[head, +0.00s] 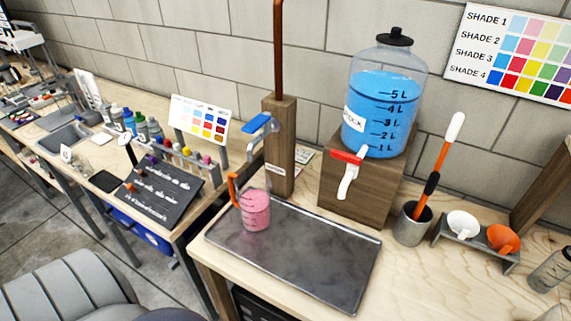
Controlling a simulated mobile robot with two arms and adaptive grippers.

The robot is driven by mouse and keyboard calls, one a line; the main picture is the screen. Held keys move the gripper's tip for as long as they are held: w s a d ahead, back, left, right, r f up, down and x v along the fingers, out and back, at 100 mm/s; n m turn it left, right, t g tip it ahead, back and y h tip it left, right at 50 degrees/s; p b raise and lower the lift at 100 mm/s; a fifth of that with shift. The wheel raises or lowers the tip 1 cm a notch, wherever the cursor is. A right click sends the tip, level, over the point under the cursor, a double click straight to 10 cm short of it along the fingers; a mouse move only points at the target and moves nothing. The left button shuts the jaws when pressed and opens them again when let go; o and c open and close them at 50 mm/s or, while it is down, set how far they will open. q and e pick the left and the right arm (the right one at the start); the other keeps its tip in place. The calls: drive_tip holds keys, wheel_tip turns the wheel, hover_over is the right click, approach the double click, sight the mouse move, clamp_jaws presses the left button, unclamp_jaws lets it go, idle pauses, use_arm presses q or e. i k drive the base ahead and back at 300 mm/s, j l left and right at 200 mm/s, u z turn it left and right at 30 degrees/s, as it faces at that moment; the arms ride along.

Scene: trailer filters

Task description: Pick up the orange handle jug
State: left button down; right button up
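The jug (256,210) with an orange handle (233,189) stands upright on the left part of a dark metal tray (310,258). It is see-through and holds pink liquid. Its handle is on its left side. It stands just below a metal tap with a blue lever (257,123), fixed to a wooden post (279,150). Neither of my grippers shows in the head view.
A large jar of blue liquid (382,115) with a red-levered tap (347,159) stands on a wooden block (385,185) behind the tray. A metal cup (411,226) with an orange-handled tool stands to the right. The tray's right part is clear.

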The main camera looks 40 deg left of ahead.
sight(252, 187)
drive_tip(key=u, duration=1.4)
drive_tip(key=j+z, duration=0.2)
drive_tip(key=z, duration=0.2)
drive_tip(key=j+z, duration=0.2)
drive_tip(key=z, duration=0.2)
drive_tip(key=j+z, duration=0.2)
drive_tip(key=z, duration=0.2)
